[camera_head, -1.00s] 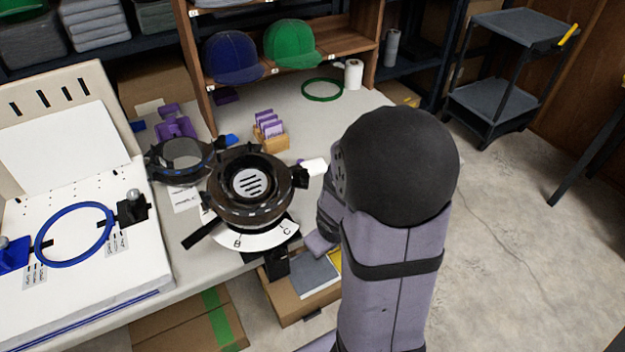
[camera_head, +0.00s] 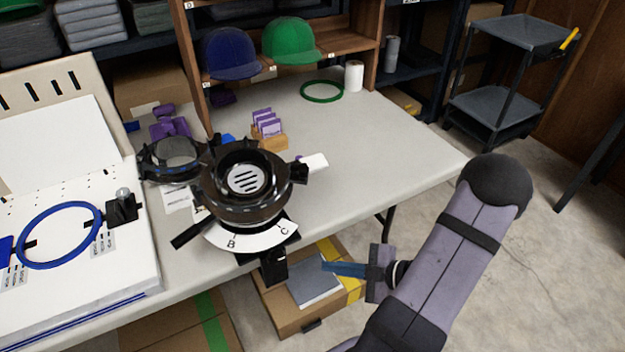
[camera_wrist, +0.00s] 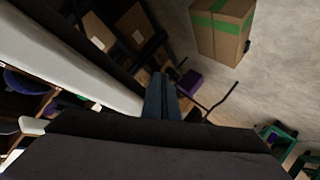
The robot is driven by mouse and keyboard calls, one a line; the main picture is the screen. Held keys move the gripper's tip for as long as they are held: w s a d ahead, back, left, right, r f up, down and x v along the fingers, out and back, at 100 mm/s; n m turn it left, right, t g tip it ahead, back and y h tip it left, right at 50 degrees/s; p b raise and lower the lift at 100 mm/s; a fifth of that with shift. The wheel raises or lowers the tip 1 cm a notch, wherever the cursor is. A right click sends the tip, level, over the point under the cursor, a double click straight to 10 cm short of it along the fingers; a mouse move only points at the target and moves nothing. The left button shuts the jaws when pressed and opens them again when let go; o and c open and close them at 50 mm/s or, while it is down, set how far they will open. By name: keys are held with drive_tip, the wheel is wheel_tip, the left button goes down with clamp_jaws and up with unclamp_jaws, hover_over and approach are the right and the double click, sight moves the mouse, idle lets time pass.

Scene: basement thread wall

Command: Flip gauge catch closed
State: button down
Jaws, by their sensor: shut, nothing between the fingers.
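The gauge (camera_head: 240,195) is a round black device with a slotted silver centre, at the table's front edge in the head view. A white plate (camera_head: 251,238) marked B and C shows below its ring. A black block (camera_head: 298,173) sticks out on its right side and a black lever (camera_head: 192,232) at its lower left. I cannot tell which part is the catch, or its state. My gripper (camera_head: 324,266) is shut and empty, right of and below the gauge, apart from it, beyond the table edge. Its blue fingers also show in the wrist view (camera_wrist: 160,98).
A white board with a blue hoop (camera_head: 60,236) lies at left. A second black ring (camera_head: 172,160) stands behind the gauge. A small card holder (camera_head: 268,135) and a green ring (camera_head: 322,91) lie farther back.

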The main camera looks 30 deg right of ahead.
drive_tip(key=d+r+m+t+h+p, duration=0.1)
drive_tip(key=r+m+t, duration=0.3)
drive_tip(key=r, duration=0.4)
drive_tip(key=d+r+m+t+h+p, duration=0.2)
drive_tip(key=d+r+m+t+p, duration=0.2)
drive_tip(key=r+m, duration=0.3)
drive_tip(key=shift+w+r+m+h, duration=0.3)
drive_tip(key=shift+w+r, duration=0.05)
drive_tip(key=shift+r, duration=0.3)
drive_tip(key=shift+w+a, duration=0.1)
drive_tip(key=x, duration=0.4)
drive_tip(key=p+x, duration=0.1)
drive_tip(key=x, duration=0.4)
drive_tip(key=p+x, duration=0.1)
drive_tip(key=x, duration=0.3)
drive_tip(key=shift+w+r, duration=0.3)
drive_tip(key=shift+w, duration=0.05)
